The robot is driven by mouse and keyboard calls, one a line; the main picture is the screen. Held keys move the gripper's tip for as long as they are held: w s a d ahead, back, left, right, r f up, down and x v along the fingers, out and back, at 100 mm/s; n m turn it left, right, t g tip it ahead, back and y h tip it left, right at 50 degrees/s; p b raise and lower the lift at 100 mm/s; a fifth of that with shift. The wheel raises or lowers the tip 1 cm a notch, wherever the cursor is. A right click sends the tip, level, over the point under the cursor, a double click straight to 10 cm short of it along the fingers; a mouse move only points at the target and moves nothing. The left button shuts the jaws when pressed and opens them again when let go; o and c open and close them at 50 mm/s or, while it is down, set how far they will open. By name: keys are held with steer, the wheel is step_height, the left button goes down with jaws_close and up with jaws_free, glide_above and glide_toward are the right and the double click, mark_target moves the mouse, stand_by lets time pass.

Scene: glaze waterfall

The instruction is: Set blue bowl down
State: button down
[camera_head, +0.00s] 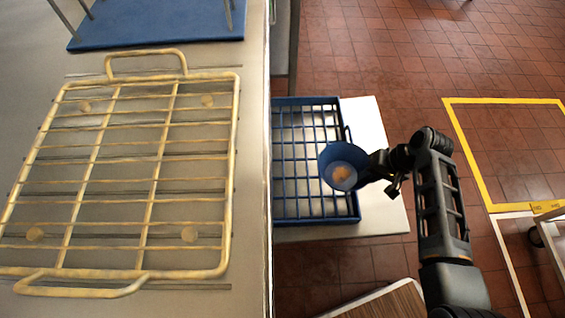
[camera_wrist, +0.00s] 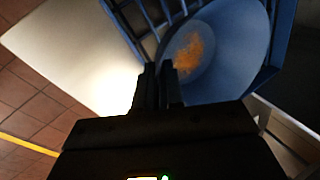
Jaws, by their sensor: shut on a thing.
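The blue bowl (camera_head: 343,167) has a paler inside with an orange-brown patch at its bottom. In the head view it is over the right part of a blue wire rack (camera_head: 349,216); I cannot tell whether it touches the rack. My gripper (camera_head: 367,167) reaches in from the right and is shut on the bowl's near rim. In the wrist view the bowl (camera_wrist: 233,50) fills the upper right, and the two fingers of my gripper (camera_wrist: 158,84) pinch its left edge. The bowl hides part of the rack.
The blue rack lies on a white surface (camera_head: 385,215). A cream wire rack (camera_head: 235,130) with handles stands on the grey counter (camera_head: 250,40) at left. A blue board (camera_head: 150,38) lies behind it. Yellow tape (camera_head: 462,150) marks the tiled floor.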

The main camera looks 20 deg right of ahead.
mark_target(337, 176)
steer(key=shift+m, duration=0.7)
steer(key=w+a+f+b, duration=0.1)
steer(key=w+a+f, duration=0.1)
steer(key=w+a+f+b, duration=0.1)
steer(key=a+f, duration=0.1)
steer(key=f, duration=0.1)
steer(key=w+a+f+b, duration=0.1)
steer(key=w+a+f, duration=0.1)
steer(key=shift+w+a+f, duration=0.3)
steer(key=shift+a, duration=0.05)
steer(key=shift+f+b, duration=0.85)
steer(key=shift+f, duration=1.1)
steer(key=c, duration=1.3)
jaws_free()
steer(key=shift+o, duration=0.2)
